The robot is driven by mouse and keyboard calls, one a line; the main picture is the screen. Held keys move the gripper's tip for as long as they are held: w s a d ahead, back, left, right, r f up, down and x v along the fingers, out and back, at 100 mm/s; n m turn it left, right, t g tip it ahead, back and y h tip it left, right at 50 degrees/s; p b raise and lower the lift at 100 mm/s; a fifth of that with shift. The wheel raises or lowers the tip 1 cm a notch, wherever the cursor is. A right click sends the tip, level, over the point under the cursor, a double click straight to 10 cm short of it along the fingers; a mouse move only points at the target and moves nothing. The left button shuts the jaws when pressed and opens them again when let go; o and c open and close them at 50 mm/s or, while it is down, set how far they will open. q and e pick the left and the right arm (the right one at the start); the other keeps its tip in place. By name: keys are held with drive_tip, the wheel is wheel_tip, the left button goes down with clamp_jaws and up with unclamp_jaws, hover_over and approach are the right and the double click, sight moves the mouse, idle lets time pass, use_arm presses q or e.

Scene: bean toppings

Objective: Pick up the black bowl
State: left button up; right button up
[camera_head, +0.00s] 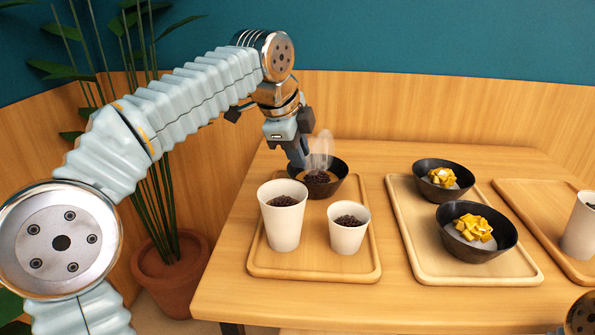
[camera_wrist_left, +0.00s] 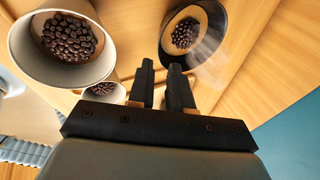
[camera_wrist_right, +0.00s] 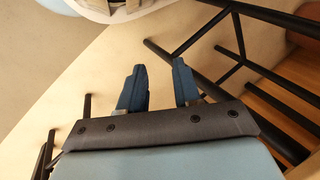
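A black bowl (camera_head: 338,187) with dark beans stands at the back of the left wooden tray (camera_head: 312,277), faint steam over it. It also shows in the left wrist view (camera_wrist_left: 209,62). My left gripper (camera_head: 298,160) points down at the bowl's left rear rim. In the left wrist view its fingers (camera_wrist_left: 161,68) are a little apart, their tips close to the rim; I cannot tell whether they touch it. Two other black bowls (camera_head: 463,253) (camera_head: 427,166) with gold bow-like pieces sit on the middle tray (camera_head: 422,246). My right gripper (camera_wrist_right: 160,72) is open and empty, below the table.
A large white cup (camera_head: 283,226) and a smaller white cup (camera_head: 347,238), both with dark beans, stand in front of the bowl. Another tray (camera_head: 541,217) with a white cup (camera_head: 580,232) is at right. A potted plant (camera_head: 172,270) stands left of the table.

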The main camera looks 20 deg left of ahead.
use_arm(q)
drive_tip(key=b, duration=0.1)
hover_over(313, 192)
drive_tip(key=s+a, duration=0.1)
drive_tip(key=s, duration=0.1)
wheel_tip(313, 192, down, 7)
drive_tip(key=shift+s+a+f, duration=0.1)
drive_tip(key=shift+a, duration=0.05)
drive_tip(key=x, duration=0.6)
drive_tip(key=shift+s+b, duration=0.1)
drive_tip(key=shift+b, duration=0.3)
clamp_jaws()
